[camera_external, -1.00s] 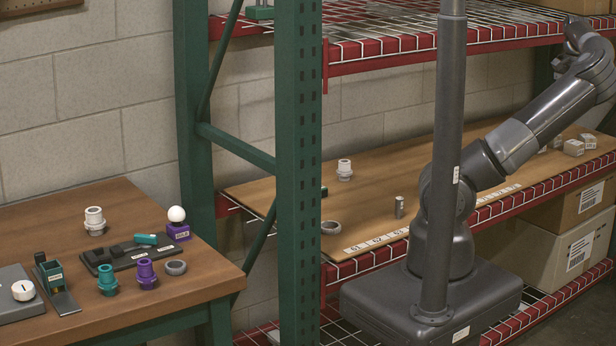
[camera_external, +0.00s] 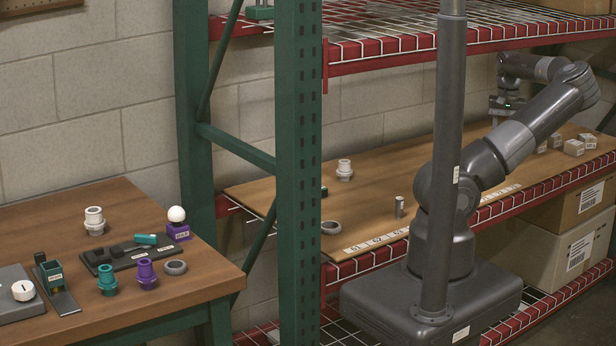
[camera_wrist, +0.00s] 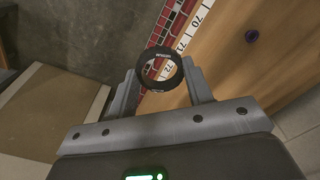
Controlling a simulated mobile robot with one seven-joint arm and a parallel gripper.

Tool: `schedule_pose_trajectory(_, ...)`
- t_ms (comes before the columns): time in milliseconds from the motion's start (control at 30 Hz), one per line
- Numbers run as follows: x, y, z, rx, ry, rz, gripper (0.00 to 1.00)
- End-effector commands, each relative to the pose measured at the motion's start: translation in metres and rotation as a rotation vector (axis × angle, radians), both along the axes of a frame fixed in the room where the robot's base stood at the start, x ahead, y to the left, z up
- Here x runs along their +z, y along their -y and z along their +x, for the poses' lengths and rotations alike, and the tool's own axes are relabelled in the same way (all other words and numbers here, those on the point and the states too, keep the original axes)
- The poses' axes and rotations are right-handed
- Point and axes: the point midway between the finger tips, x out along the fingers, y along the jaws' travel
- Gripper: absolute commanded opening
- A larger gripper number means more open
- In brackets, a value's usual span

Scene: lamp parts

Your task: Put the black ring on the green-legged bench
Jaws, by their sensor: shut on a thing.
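In the wrist view my gripper (camera_wrist: 160,74) is shut on the black ring (camera_wrist: 160,53). The ring sits between the two fingertips, with white lettering on its rim. In the external view my gripper (camera_external: 504,105) is above the back of the wooden shelf, right of my column; the ring cannot be made out there. The green-legged bench (camera_external: 212,270) stands at the left with a brown wooden top, far from my gripper. Bare wood shows near its front edge.
The bench holds a grey ring (camera_external: 175,267), teal part (camera_external: 107,280), purple part (camera_external: 146,274), white part (camera_external: 94,221) and black tray (camera_external: 130,257). A green upright (camera_external: 298,170) stands between bench and shelf. Another grey ring (camera_external: 331,227) and metal cylinder (camera_external: 399,207) are on the shelf.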

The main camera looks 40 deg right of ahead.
Motion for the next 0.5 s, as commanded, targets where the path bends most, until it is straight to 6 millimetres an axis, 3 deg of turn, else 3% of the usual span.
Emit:
schedule_pose_trajectory(33, -0.014, -0.011, 0.020, 0.054, 0.001, 0.004, 0.22)
schedule_pose_trajectory(100, -0.030, -0.024, 0.042, 0.116, 0.002, 0.005, 0.22)
schedule_pose_trajectory(267, -0.042, -0.064, 0.094, 0.294, -0.002, 0.001, 0.22)
schedule_pose_trajectory(500, -0.064, -0.139, 0.166, 0.577, -0.004, 0.000, 0.22)
